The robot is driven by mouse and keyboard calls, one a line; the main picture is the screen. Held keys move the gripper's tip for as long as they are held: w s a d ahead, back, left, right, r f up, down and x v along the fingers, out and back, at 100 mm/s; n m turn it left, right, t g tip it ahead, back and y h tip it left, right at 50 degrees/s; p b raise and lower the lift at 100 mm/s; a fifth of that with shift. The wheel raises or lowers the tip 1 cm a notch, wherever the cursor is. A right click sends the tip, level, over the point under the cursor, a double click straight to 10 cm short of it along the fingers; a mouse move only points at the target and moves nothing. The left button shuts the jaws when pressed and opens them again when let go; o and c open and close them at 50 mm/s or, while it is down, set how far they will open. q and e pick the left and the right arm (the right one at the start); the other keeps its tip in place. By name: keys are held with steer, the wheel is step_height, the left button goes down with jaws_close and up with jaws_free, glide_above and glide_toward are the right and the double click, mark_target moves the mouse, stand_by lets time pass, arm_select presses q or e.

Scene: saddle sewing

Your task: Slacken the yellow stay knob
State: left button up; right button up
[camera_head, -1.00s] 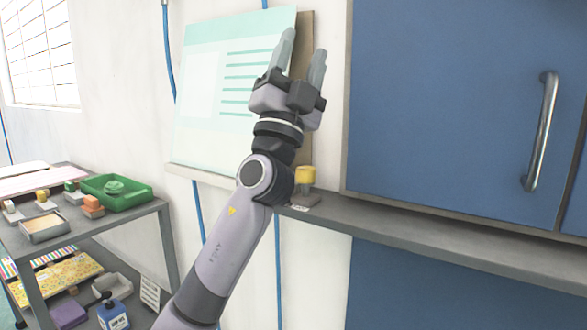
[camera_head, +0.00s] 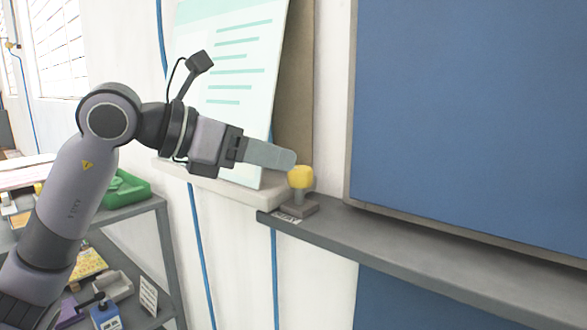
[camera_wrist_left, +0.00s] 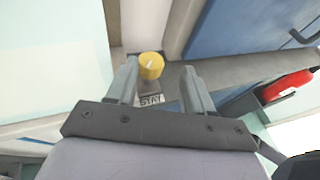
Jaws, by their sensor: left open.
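The yellow stay knob (camera_head: 300,176) sits on a grey post and base at the left end of a grey ledge. A small label lies at the base. My left gripper (camera_head: 291,160) points right, its fingertips close to the knob's left side in the head view. In the left wrist view the knob (camera_wrist_left: 151,65) shows beyond the open fingers (camera_wrist_left: 160,72), nearer the left finger. A white label reading STAY (camera_wrist_left: 151,99) shows below the knob. I cannot tell whether a finger touches the knob. My right gripper is in neither view.
A blue cabinet door (camera_head: 460,110) stands to the right above the grey ledge (camera_head: 430,243). A pale board with green lines (camera_head: 225,70) leans behind my left arm. A shelf unit with a green tray (camera_head: 128,190) is at left. A red object (camera_wrist_left: 287,86) shows in the wrist view.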

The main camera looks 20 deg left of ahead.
mark_target(298, 169)
arm_select(q)
steer(key=shift+y, duration=0.4)
steer(key=x, duration=0.6)
steer(key=shift+w+a+f, duration=0.15)
steer(key=shift+w+f, duration=0.25)
steer(key=shift+f, duration=0.15)
steer(key=c, duration=0.7)
